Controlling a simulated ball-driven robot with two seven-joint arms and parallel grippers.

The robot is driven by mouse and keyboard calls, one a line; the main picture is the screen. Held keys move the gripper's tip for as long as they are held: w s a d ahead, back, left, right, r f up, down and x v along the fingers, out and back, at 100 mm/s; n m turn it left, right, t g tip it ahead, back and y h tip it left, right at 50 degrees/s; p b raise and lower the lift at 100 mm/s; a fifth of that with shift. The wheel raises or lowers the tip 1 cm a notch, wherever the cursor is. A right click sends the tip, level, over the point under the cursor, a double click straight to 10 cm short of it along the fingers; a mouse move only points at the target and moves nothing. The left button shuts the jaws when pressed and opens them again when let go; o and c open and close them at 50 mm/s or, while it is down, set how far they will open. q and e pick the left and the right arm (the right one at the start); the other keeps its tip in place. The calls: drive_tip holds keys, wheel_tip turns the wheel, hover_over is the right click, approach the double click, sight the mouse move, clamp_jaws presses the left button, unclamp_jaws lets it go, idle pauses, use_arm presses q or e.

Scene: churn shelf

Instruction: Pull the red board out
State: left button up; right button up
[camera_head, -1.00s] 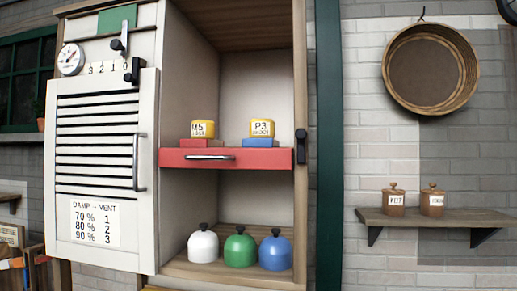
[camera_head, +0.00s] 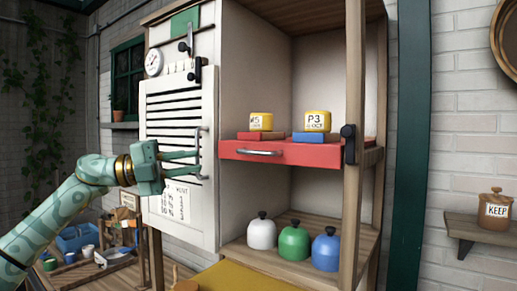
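The red board (camera_head: 312,154) is a drawer-like shelf with a silver bar handle (camera_head: 260,153) on its front, set in the middle of the open cabinet. Two yellow labelled blocks stand on it, one reading P3 (camera_head: 317,121) on a blue base, the other (camera_head: 261,121) on a red base. My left gripper (camera_head: 198,167) is left of the board, in front of the white louvred door, its two fingers apart and empty. It is clear of the board's handle. My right gripper is not in view.
White (camera_head: 262,233), green (camera_head: 294,242) and blue (camera_head: 326,249) domes stand on the cabinet's lower shelf. The louvred door (camera_head: 178,120) has a vertical handle near the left fingers. A black latch (camera_head: 348,143) sits on the right post.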

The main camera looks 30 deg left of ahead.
sight(251, 153)
use_arm(q)
drive_tip(key=p+x, duration=0.5)
drive_tip(key=x, duration=0.9)
drive_tip(key=shift+s+r, duration=0.1)
drive_tip(key=shift+w+d, duration=0.35)
drive_tip(key=shift+d, duration=0.15)
drive_tip(key=shift+a, duration=0.15)
drive_tip(key=shift+c, duration=0.6)
clamp_jaws()
